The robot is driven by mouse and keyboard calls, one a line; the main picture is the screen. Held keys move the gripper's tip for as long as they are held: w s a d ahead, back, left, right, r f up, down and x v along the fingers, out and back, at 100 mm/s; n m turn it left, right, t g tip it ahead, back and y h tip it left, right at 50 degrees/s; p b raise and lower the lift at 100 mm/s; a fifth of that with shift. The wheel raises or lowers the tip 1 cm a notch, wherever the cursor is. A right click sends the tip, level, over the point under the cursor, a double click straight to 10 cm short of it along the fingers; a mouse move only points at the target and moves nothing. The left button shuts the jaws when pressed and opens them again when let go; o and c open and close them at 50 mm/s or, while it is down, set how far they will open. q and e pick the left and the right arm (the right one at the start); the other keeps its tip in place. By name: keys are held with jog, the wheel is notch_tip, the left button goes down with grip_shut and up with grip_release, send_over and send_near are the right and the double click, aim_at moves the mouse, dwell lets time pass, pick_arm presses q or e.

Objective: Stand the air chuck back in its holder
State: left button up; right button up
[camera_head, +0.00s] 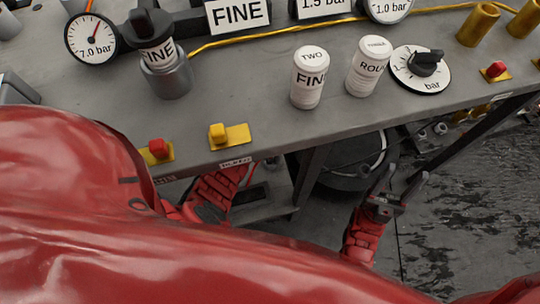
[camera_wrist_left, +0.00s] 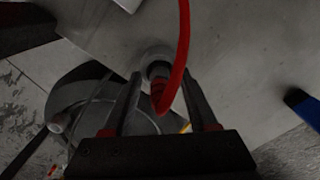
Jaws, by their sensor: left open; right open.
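In the left wrist view, a red-ended piece (camera_wrist_left: 159,95) with a dark body shows between the fingers of my left gripper (camera_wrist_left: 164,92). It appears to be the air chuck, with a red hose (camera_wrist_left: 184,40) curving up from it. Its dark part meets a pale round ring (camera_wrist_left: 155,54), apparently the holder; I cannot tell how deep it sits. The left fingers are open, one on each side, with no clear grip. In the head view the left fingers are hidden below the bench edge. My right gripper (camera_head: 407,176) is open and empty, right of the bench front.
The grey bench (camera_head: 240,75) carries two white-labelled canisters (camera_head: 308,78) (camera_head: 368,66), a pressure dial (camera_head: 420,69), a gauge (camera_head: 91,38) and a yellow-and-red switch (camera_head: 156,149). A dark round drum (camera_head: 350,165) stands underneath. Large glossy red surfaces fill the head view's lower left.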

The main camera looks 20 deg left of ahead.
pick_arm(q)
jog(key=shift+r, duration=0.6)
notch_tip(320, 180, up, 11)
jog(key=shift+r+p, duration=0.1)
jog(key=shift+p, duration=1)
